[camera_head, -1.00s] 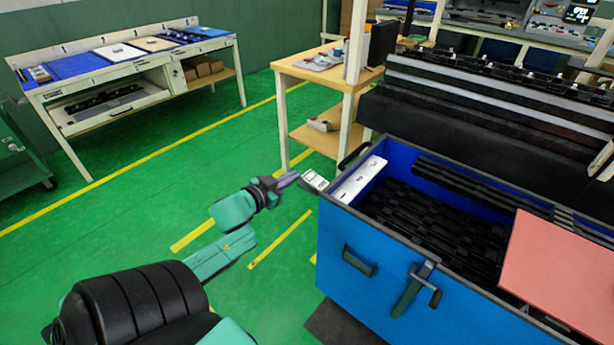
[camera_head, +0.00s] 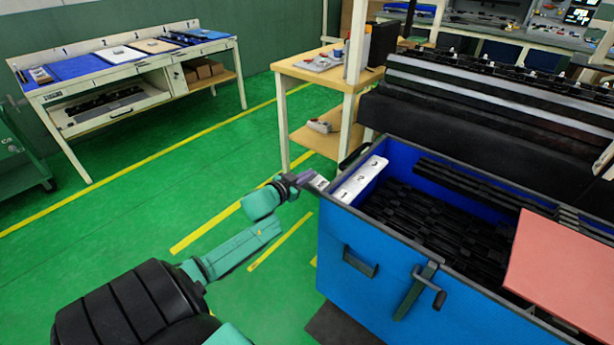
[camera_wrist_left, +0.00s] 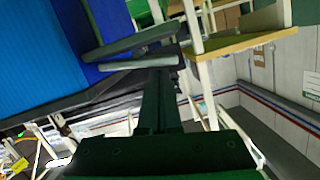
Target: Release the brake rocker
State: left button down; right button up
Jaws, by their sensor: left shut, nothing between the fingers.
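A small pale plate with dark marks (camera_head: 319,183) sticks out at the left end of the blue cart (camera_head: 345,295); it looks like the brake rocker, but it is small and partly hidden. My left gripper (camera_head: 306,178) is shut and empty at this plate, just outside the cart's left corner. I cannot tell whether the fingers touch it. In the left wrist view the cart's blue wall (camera_wrist_left: 35,50) is at the left, and grey bars cross ahead of the dark gripper body. My right gripper is not in view.
A long white marked piece (camera_head: 360,180) lies inside the cart's left end, beside dark parts (camera_head: 430,215). A crank handle (camera_head: 430,287) is on the cart's front. A pink board (camera_head: 560,265) covers its right part. A wooden table (camera_head: 315,70) stands behind; green floor is free at the left.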

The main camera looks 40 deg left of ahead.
pick_arm(q)
jog(key=shift+a+f+n, duration=0.15)
jog(key=shift+f+n, duration=0.05)
jog(key=shift+n, duration=0.1)
jog(key=shift+a+f+n+p, duration=0.15)
jog(key=shift+f+n+p, duration=0.15)
jog(key=shift+p, duration=0.25)
jog(key=shift+a+f+n+h+p, duration=0.1)
jog(key=shift+a+n+h+p, duration=0.15)
jog(key=shift+n+h+p, duration=0.45)
jog(key=shift+a+f+n, duration=0.1)
jog(key=shift+f+n, duration=0.15)
jog(key=shift+n, duration=0.45)
jog(key=shift+s+f, duration=0.1)
jog(key=shift+f, duration=0.05)
jog(key=shift+f+n, duration=0.15)
jog(key=shift+n, duration=0.15)
